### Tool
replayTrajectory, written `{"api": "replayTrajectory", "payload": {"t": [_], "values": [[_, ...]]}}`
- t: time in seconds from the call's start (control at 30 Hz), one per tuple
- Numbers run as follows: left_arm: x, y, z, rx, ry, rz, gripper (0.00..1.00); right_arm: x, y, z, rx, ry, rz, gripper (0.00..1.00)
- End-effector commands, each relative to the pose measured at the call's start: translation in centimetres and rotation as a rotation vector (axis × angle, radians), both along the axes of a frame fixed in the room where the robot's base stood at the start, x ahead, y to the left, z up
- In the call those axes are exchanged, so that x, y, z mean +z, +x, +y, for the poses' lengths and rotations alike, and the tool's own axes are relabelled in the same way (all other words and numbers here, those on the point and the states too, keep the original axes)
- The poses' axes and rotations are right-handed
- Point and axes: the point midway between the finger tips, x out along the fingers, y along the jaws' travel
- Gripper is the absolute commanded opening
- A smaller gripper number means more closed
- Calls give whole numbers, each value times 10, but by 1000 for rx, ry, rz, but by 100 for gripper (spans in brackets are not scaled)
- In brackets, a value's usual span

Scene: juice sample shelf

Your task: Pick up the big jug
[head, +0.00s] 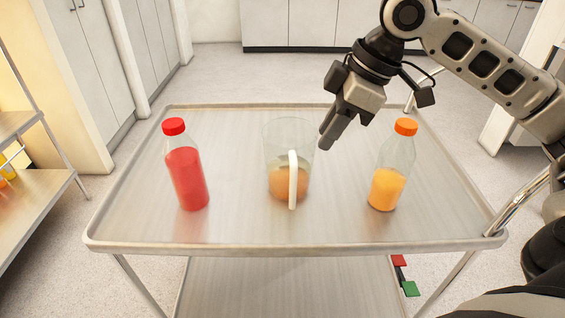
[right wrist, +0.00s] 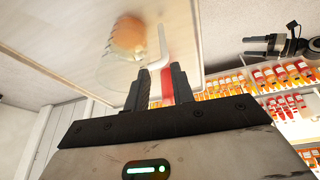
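The big jug (head: 275,184) is a clear container with a white handle facing the front and orange-brown liquid low inside. It stands upright in the middle of the metal cart. In the right wrist view the jug (right wrist: 128,36) shows beyond my fingers, with its white handle near the gap. My right gripper (head: 326,138) hangs just right of the jug's upper rim, apart from it. In the right wrist view its two fingers (right wrist: 160,85) are spread, with nothing held between them.
A red juice bottle (head: 187,172) stands left of the jug, and an orange juice bottle (head: 389,184) stands to the right. The cart (head: 240,232) has a raised rim. A shelf (head: 35,196) is at the far left. The cart's front strip is clear.

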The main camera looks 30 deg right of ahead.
Motion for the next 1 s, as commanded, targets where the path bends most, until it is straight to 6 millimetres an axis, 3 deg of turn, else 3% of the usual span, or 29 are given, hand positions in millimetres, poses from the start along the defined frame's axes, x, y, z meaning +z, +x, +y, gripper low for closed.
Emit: {"api": "replayTrajectory", "payload": {"t": [0.1, 0.3, 0.57, 0.83, 1.0], "values": [[-10, -7, -1, -1, -6, 20, 84, -28, 7, 9, 3, 3, 3, 24], [-9, -7, -2, 1, -16, 13, 84, -61, 17, 19, 1, 3, 2, 24], [-6, -6, -2, 1, -21, 4, 84, -79, 22, 25, 1, 2, 1, 24], [-10, -5, -3, 4, -31, 3, 84, -114, 31, 38, 0, 3, 2, 24], [-8, -3, -4, 5, -35, -4, 84, -121, 33, 40, 0, 1, -1, 24]]}}
